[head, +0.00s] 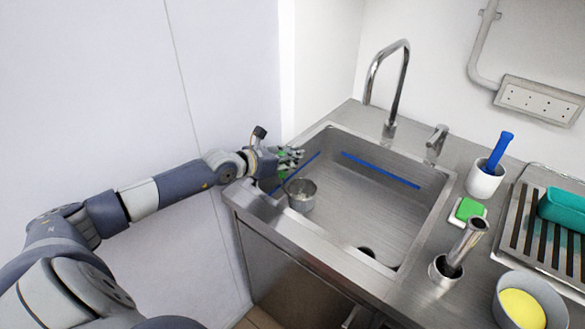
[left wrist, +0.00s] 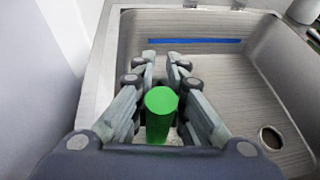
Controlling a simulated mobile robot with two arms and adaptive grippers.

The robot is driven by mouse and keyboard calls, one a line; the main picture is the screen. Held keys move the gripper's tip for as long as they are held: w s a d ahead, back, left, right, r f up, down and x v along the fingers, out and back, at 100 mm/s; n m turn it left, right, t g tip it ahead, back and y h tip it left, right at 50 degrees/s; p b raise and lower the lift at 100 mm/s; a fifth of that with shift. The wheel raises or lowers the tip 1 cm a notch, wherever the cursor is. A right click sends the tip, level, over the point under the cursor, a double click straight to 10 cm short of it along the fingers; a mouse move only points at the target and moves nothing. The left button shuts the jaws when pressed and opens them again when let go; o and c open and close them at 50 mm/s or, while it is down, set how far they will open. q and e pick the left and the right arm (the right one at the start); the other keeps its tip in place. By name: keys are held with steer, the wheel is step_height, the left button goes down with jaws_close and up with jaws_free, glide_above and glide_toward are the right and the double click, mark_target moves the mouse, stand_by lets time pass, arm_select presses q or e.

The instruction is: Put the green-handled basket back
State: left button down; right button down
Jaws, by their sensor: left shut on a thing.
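My left gripper (head: 290,157) is at the left side of the sink and is shut on the green handle (head: 281,176) of a small basket. The basket (head: 301,198) is a small grey metal cup over the sink's front left corner. I cannot tell whether it touches the sink floor. In the left wrist view the round green handle end (left wrist: 161,101) shows between the fingers of the left gripper (left wrist: 164,62). The basket body is hidden there. My right gripper is not in view.
The steel sink (head: 375,215) has blue strips (head: 380,170) on its walls, a drain and a tall faucet (head: 390,90). To its right stand a white pot with a blue-handled tool (head: 484,180), a green-and-white sponge (head: 467,210), a metal cylinder (head: 466,245), a bowl (head: 505,315) and a slatted rack (head: 530,248).

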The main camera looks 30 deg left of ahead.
arm_select(q)
step_height(320, 180, down, 3)
steer(key=shift+f, duration=0.3)
steer(key=c, duration=1.6)
jaws_free()
steer(key=shift+o, duration=0.2)
steer(key=shift+s+r, duration=0.1)
steer(key=shift+r, duration=0.1)
